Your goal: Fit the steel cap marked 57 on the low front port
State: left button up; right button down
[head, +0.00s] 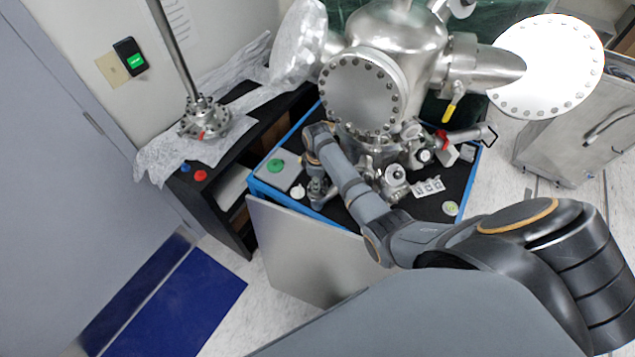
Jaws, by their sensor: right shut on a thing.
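My right arm reaches in from the right. Its wrist bends down at the left of the steel chamber (415,45), and the right gripper (318,197) points down beside a grey plate (283,172). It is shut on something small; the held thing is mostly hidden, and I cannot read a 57. A low front port (396,176) with a round steel flange juts from the chamber's lower part, right of the gripper and apart from it. My left gripper is not in view.
The blue-edged bench (265,190) has a black top. A green disc (275,165) and a white disc (298,192) lie near the gripper. A pale slotted block (429,187) and a greenish disc (450,208) lie right of the port. A large flange (362,95) overhangs.

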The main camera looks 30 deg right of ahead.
jog(key=shift+f, duration=0.5)
dwell(0.9)
jog(key=c, duration=1.2)
grip_release()
jog(key=shift+o, duration=0.2)
